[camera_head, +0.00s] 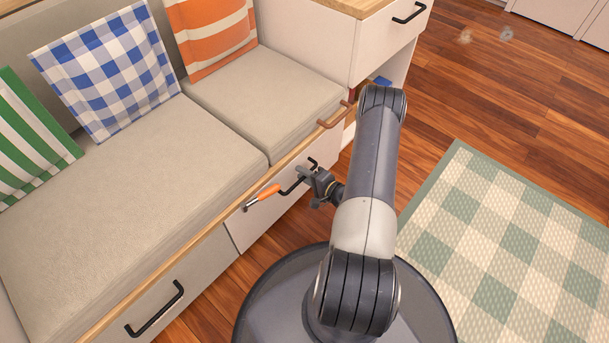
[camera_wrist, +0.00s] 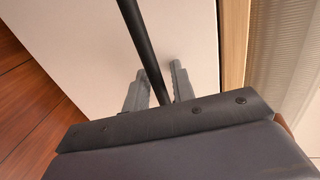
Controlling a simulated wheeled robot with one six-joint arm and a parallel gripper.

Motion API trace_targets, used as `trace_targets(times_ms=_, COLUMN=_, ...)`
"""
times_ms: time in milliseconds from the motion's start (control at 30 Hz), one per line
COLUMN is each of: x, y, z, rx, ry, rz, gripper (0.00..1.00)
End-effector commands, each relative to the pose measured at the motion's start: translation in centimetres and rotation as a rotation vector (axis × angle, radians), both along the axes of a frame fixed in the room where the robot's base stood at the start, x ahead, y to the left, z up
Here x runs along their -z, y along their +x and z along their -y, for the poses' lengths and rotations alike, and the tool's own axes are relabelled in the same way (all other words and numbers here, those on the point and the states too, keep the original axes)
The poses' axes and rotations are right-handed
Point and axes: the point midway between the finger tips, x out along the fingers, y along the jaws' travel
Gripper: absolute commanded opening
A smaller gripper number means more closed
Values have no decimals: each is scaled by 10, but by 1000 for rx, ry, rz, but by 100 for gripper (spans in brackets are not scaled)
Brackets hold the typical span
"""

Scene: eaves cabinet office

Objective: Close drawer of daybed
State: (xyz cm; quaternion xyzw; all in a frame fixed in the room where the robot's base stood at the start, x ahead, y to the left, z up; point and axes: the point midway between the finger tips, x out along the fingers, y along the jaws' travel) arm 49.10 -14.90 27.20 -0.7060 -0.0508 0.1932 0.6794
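The daybed (camera_head: 110,220) has a beige seat, a wooden edge strip and white drawer fronts below. The right drawer front (camera_head: 245,226) has a black bar handle (camera_head: 287,190); the left drawer front (camera_head: 205,265) has its own black handle (camera_head: 155,309). I cannot tell how far either drawer stands out. My gripper (camera_head: 304,176) is at the right drawer's handle. In the wrist view, the black handle bar (camera_wrist: 141,38) runs between my two fingers (camera_wrist: 157,80), in front of the white drawer front (camera_wrist: 90,45). The fingers stand apart, with gaps beside the bar.
A slim orange piece (camera_head: 264,194) shows beside my gripper; I cannot tell what it is. A white cabinet (camera_head: 385,45) with a black handle stands at the right end of the daybed. A green checked rug (camera_head: 510,250) lies on the wooden floor at right.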

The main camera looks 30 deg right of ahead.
Motion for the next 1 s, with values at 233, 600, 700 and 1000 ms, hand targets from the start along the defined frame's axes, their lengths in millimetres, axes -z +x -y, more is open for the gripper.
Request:
trace_targets(times_ms=233, x=-1, y=0, z=0, rx=0, ry=1, rz=2, gripper=28)
trace_targets(times_ms=600, x=-11, y=-38, z=15, rx=6, ry=2, rz=-1, gripper=28)
trace_targets(times_ms=700, x=-15, y=-55, z=21, rx=7, ry=3, rz=0, gripper=28)
trace_targets(times_ms=1000, x=-21, y=-91, z=33, rx=2, ry=1, rz=-1, gripper=28)
